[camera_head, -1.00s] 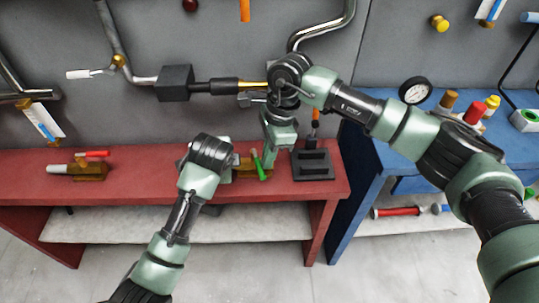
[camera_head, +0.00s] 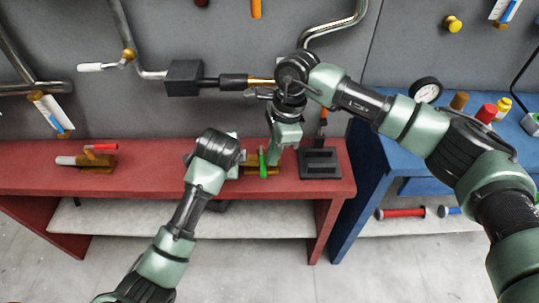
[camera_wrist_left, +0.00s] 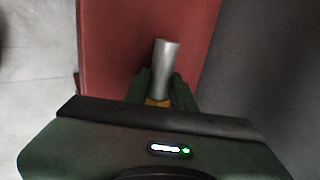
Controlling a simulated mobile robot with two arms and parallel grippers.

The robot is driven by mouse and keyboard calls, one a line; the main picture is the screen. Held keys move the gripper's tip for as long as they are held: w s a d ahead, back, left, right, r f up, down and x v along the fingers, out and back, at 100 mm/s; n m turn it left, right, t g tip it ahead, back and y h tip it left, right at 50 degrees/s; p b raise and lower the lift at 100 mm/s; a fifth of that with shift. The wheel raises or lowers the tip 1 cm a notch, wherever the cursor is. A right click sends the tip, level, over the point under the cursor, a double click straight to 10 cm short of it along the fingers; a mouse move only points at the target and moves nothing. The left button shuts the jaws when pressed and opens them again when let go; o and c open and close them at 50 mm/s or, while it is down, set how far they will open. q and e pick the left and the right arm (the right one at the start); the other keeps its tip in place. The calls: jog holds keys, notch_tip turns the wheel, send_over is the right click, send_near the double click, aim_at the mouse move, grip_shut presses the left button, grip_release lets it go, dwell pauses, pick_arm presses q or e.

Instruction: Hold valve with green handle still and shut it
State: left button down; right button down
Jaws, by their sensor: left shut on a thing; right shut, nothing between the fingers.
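The valve with the green handle (camera_head: 263,163) sits at the red table's back, by its right part. Its brass body is partly hidden behind my left wrist. My left gripper (camera_wrist_left: 161,90) is shut on the valve; in the left wrist view a silver pipe end (camera_wrist_left: 166,55) of it sticks out beyond the fingers, with a bit of brass between them. My right gripper (camera_head: 274,158) points down, shut and empty, just right of the green handle. Whether it touches the handle I cannot tell.
A second valve, with a red handle (camera_head: 101,147), lies on the red table (camera_head: 150,182) at left. A black block (camera_head: 320,165) stands right of my right gripper. Pipes and a dark box (camera_head: 184,78) are on the wall behind. A blue table (camera_head: 365,165) stands at right.

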jog(key=d+r, duration=0.5)
jog(key=r, duration=0.7)
jog(key=d+f+m+y, duration=0.2)
jog(key=d+f+y, duration=0.25)
jog(key=y, duration=0.25)
jog(key=x, duration=1.2)
jog(key=shift+a, duration=0.35)
jog(key=shift+w+f, duration=0.1)
